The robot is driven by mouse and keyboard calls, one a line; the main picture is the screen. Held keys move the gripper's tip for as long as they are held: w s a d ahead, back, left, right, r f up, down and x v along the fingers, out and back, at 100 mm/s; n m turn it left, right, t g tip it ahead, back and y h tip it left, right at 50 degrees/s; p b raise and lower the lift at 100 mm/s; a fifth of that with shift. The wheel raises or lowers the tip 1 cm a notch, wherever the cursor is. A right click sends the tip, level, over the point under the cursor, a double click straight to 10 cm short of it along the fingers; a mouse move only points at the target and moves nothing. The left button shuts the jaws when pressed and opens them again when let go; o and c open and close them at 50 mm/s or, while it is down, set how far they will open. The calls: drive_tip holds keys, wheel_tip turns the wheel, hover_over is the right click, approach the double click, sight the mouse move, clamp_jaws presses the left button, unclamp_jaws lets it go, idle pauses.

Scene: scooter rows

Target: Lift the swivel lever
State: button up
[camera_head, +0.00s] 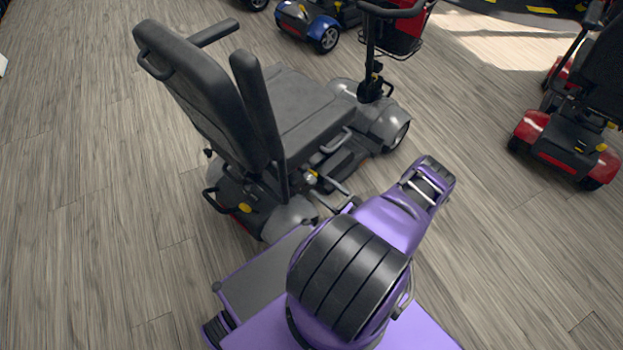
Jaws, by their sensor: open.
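A grey-black mobility scooter (300,110) stands upright in the middle of the view, its seat facing the upper right. A grey looped handle (337,141) sticks out at the near side of the seat. A small pale part with a yellow mark (311,177) shows lower, under the seat's rear edge. I cannot tell which of these is the swivel lever. My gripper (318,190) is at the scooter's near side, below the seat, close to the pale part. Its thin grey fingers look apart, with nothing visibly held. My purple arm partly hides this area.
A red scooter (565,145) stands at the right and a blue one (315,22) at the top. The armrest (258,105) overhangs the near side. Bare wood-look floor (90,200) lies to the left.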

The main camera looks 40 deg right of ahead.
sight(314, 181)
drive_tip(key=w, duration=0.6)
drive_tip(key=shift+a, duration=0.4)
clamp_jaws()
idle(0.9)
